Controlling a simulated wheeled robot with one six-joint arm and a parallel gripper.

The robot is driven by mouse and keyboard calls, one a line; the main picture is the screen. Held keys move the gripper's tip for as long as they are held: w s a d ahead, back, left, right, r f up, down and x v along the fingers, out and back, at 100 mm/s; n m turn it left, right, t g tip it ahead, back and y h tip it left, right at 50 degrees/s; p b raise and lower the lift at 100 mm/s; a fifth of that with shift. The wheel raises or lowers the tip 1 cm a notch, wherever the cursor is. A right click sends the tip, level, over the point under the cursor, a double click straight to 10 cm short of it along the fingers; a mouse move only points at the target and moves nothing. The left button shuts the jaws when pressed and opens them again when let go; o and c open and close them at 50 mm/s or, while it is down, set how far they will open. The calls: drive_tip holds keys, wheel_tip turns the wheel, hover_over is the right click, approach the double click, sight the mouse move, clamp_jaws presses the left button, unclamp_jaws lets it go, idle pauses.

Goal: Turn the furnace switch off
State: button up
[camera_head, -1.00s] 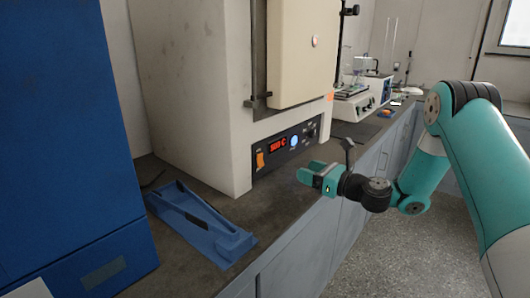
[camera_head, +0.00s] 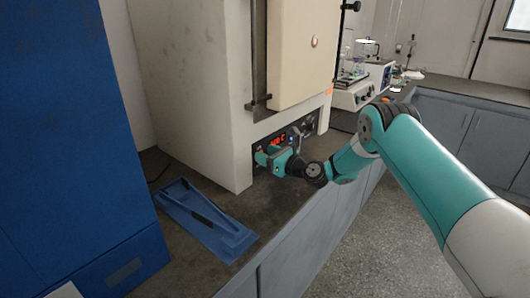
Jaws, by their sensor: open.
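The furnace (camera_head: 190,85) is a large cream box standing on the dark counter. Its black control panel (camera_head: 310,126) is on the lower front, with a red lit display (camera_head: 279,140). My gripper (camera_head: 262,158) is open and right at the left end of the panel, below and left of the display. It covers the place of the orange switch, so the switch and its position are hidden. I cannot tell whether the fingertips touch the switch or the panel.
A blue tray-like holder (camera_head: 235,238) lies on the counter at front left, beside a tall blue cabinet (camera_head: 70,130). A white bench device (camera_head: 352,97) stands right of the furnace. The counter strip in front of the furnace is narrow, with open floor to the right.

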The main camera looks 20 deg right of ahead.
drive_tip(key=shift+w+a, duration=0.3)
drive_tip(key=shift+w, duration=0.05)
drive_tip(key=shift+c, duration=0.2)
drive_tip(key=c, duration=0.9)
drive_tip(key=f+t+b, duration=0.1)
drive_tip(key=b, duration=0.3)
drive_tip(key=shift+s+f+y, duration=0.1)
drive_tip(key=shift+f+y, duration=0.1)
drive_tip(key=shift+y, duration=0.1)
drive_tip(key=t+b, duration=0.1)
drive_tip(key=b, duration=0.2)
drive_tip(key=shift+d+y, duration=0.1)
drive_tip(key=shift+y, duration=0.3)
drive_tip(key=shift+s+r+t+y+b, duration=0.15)
drive_tip(key=shift+t+y+b, duration=0.2)
drive_tip(key=shift+b, duration=0.6)
drive_tip(key=shift+r, duration=0.15)
drive_tip(key=o, duration=0.9)
